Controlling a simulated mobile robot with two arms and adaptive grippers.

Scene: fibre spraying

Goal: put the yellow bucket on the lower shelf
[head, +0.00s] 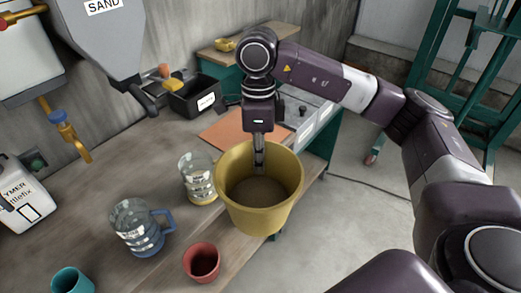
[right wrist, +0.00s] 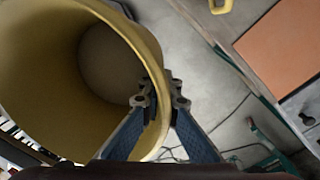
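The yellow bucket (head: 262,212) is upright at the right edge of the wooden workbench in the head view, with a brownish-grey inside bottom. It fills the left of the right wrist view (right wrist: 50,75). My right gripper (head: 259,160) points down at the bucket's far rim. In the right wrist view its two fingers (right wrist: 160,95) are on either side of the bucket wall, closed on it. Whether the bucket touches the bench is hard to tell. My left gripper is out of view. I cannot make out a lower shelf clearly.
Two measuring jugs, one clear (head: 198,178) and one with a blue handle (head: 140,228), stand left of the bucket. A red cup (head: 201,262) is in front. An orange board (head: 222,132) lies behind. Concrete floor (head: 345,215) is open to the right, with a cable on it.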

